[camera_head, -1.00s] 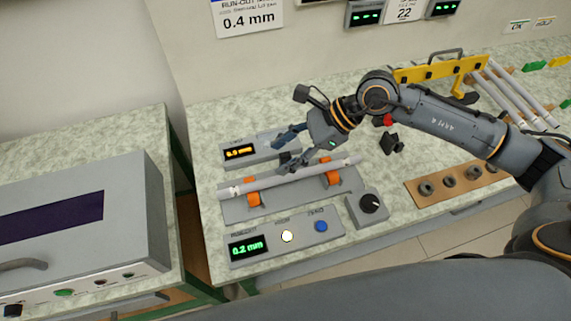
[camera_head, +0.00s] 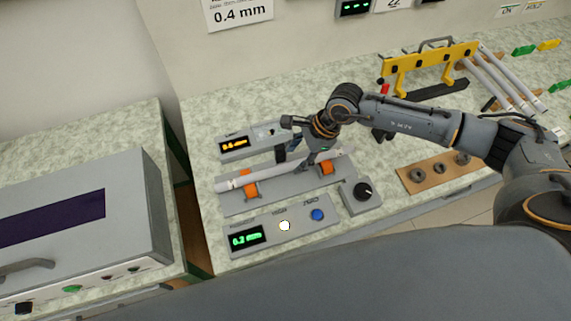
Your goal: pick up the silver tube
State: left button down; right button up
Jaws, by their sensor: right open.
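The silver tube (camera_head: 270,176) lies across two orange supports (camera_head: 250,189) on a grey fixture plate (camera_head: 285,194). My right gripper (camera_head: 292,161) points down at the middle of the tube, with its fingers spread. One finger shows behind the tube and one near its right half. I cannot tell whether they touch it. My left gripper is not in the camera_head view.
A control box (camera_head: 275,228) reading 0.2 mm stands in front of the fixture, with a knob box (camera_head: 361,193) to its right. An orange-lit display box (camera_head: 243,143) sits behind. A yellow rack (camera_head: 436,58) holds other tubes at the right.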

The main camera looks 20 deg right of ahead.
aim_at(290, 165)
jog(key=p+x, duration=0.1)
jog(key=x, duration=0.2)
jog(key=shift+s+a+f, duration=0.1)
jog(key=shift+a+f, duration=0.05)
jog(key=shift+f, duration=0.35)
grip_shut()
pick_arm(q)
notch_tip(290, 165, up, 2)
jog(key=shift+w, duration=0.15)
jog(key=shift+f, duration=0.15)
pick_arm(e)
jog(key=shift+r, duration=0.15)
